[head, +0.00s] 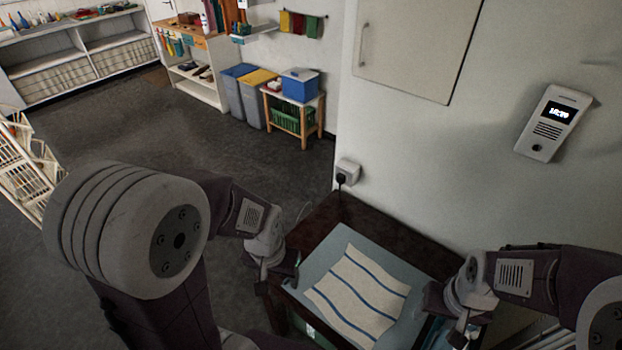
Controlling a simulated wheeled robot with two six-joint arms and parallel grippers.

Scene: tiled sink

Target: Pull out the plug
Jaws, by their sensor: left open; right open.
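A small black plug (341,179) sits in a white wall socket (348,167) low on the wall, just above the back corner of the dark wooden table. My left gripper (284,277) is open at the left edge of the table, below and to the left of the plug and apart from it. My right gripper (446,312) is open at the right side of the table, farther from the plug. I see nothing held in either gripper. The plug's cord is hard to make out.
A striped cloth (352,290) lies on the grey-blue top of the dark table (385,228). A wall cabinet (415,45) and an intercom (552,122) are on the wall. Bins (243,95), a small shelf (294,115) and a white rack (25,165) stand beyond open floor.

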